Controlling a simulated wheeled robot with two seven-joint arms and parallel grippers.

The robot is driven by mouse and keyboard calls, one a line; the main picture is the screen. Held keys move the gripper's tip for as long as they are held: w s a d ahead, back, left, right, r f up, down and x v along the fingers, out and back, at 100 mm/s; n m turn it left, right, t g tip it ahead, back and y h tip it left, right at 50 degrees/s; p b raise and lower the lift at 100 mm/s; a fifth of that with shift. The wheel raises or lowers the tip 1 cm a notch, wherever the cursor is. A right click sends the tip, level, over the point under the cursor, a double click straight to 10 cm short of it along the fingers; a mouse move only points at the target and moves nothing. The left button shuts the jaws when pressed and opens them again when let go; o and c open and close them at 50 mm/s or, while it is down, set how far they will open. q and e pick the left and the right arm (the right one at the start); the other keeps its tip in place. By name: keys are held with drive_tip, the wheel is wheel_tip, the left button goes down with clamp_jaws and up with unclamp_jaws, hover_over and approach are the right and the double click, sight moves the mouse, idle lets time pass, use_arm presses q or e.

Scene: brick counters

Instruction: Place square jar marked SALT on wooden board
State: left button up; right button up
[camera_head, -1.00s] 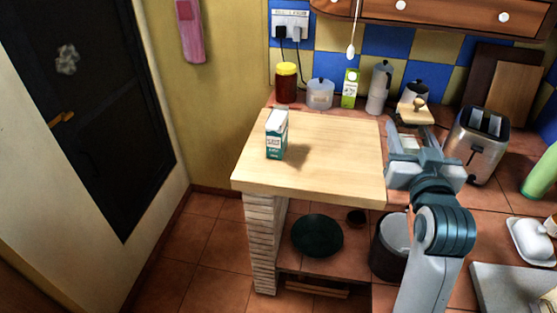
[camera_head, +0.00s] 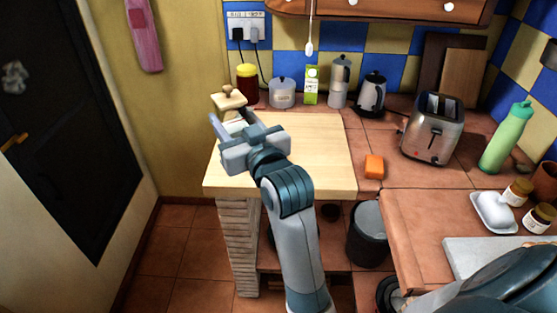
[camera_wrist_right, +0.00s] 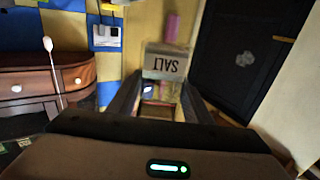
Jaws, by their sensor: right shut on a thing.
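The square SALT jar (camera_head: 228,101) has a wooden lid with a round knob and is mostly hidden behind my gripper in the head view. In the right wrist view the pale jar (camera_wrist_right: 165,62) shows its SALT lettering upside down between the fingers. My right gripper (camera_head: 235,122) is shut on the jar. It appears over the back left part of the pale wooden board (camera_head: 315,150), which tops a brick support. I cannot tell whether the jar touches the board. My left gripper is not in view.
A red jar with a yellow lid (camera_head: 247,80), a lidded pot (camera_head: 282,93), a green carton (camera_head: 311,85) and a moka pot (camera_head: 340,82) stand behind the board. A toaster (camera_head: 432,127) and orange block (camera_head: 374,166) are to the right. The board's right half is clear.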

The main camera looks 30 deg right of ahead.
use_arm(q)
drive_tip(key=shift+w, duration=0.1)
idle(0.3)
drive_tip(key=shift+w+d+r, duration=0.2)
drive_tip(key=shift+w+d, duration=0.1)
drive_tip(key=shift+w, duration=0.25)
use_arm(e)
drive_tip(key=s+d+f+m+g+h, duration=0.1)
drive_tip(key=d+f+m+h, duration=0.2)
drive_tip(key=d, duration=1.1)
drive_tip(key=s+d+f+m+g+h, duration=0.1)
drive_tip(key=d+f+h, duration=0.5)
drive_tip(key=d, duration=0.7)
drive_tip(key=shift+s+d+m+g, duration=0.35)
drive_tip(key=shift+s+m, duration=0.2)
drive_tip(key=shift+m, duration=0.55)
